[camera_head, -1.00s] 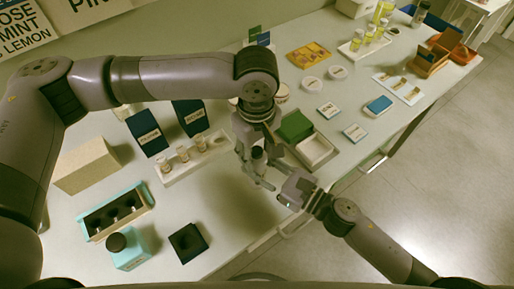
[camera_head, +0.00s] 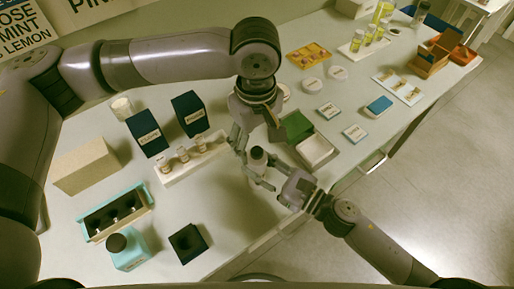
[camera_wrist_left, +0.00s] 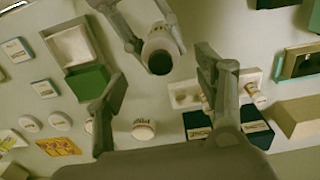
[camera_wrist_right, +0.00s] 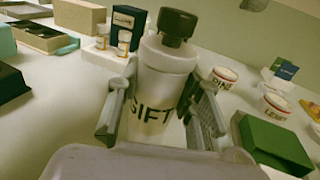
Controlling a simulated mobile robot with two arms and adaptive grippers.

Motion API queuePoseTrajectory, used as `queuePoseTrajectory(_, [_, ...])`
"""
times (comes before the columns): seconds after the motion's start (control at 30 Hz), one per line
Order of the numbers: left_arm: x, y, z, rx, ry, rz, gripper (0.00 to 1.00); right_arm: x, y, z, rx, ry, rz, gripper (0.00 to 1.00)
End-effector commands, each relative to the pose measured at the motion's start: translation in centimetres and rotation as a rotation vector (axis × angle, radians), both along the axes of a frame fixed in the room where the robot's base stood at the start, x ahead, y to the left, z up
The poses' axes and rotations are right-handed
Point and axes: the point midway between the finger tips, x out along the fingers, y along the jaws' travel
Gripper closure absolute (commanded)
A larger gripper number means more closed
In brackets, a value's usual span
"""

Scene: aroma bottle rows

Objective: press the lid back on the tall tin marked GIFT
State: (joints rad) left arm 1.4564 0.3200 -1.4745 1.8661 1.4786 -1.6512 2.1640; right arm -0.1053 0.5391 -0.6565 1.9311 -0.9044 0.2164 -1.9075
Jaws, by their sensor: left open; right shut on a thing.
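The tall white tin marked GIFT (camera_wrist_right: 158,95) stands upright in my right gripper (camera_wrist_right: 160,105), whose fingers close on its sides. It also shows in the head view (camera_head: 257,165). The dark lid (camera_wrist_right: 176,24) is on top of the tin's neck and looks slightly tilted in the right wrist view; I cannot tell whether it is fully seated. My left gripper (camera_head: 255,130) is open and empty above and behind the tin. In the left wrist view, the dark lid (camera_wrist_left: 160,62) shows beyond and between the spread left fingers (camera_wrist_left: 165,90), apart from them.
A white rack (camera_head: 195,160) with small vials and dark boxes (camera_head: 147,132) stand left of the tin. A green box (camera_head: 297,126) and white tray (camera_head: 316,150) are close on its right. A teal crate (camera_head: 92,236) is front left. The table edge runs close in front.

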Motion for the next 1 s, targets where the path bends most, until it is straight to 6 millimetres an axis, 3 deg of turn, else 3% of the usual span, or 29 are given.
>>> queuePoseTrajectory(0.1, [0.0,0.0,2.8,-0.001,-0.003,-0.001,0.37,0.0,0.0,0.0,-0.001,0.001,0.0,1.0])
queuePoseTrajectory(0.33, [0.0,0.0,6.4,0.0,-0.001,-0.001,0.37,0.0,0.0,0.0,-0.001,0.001,0.0,1.0])
queuePoseTrajectory(0.77, [-0.1,0.1,7.4,0.001,0.001,-0.001,0.37,0.0,0.0,0.0,-0.001,0.001,0.0,1.0])
queuePoseTrajectory(0.8, [-0.1,0.1,7.4,0.001,0.001,-0.001,0.37,0.0,0.0,0.0,-0.001,0.001,0.0,0.64])
queuePoseTrajectory(1.0, [-0.1,0.1,7.4,0.001,0.001,-0.001,0.37,0.0,0.0,0.0,0.0,0.0,0.0,0.51])
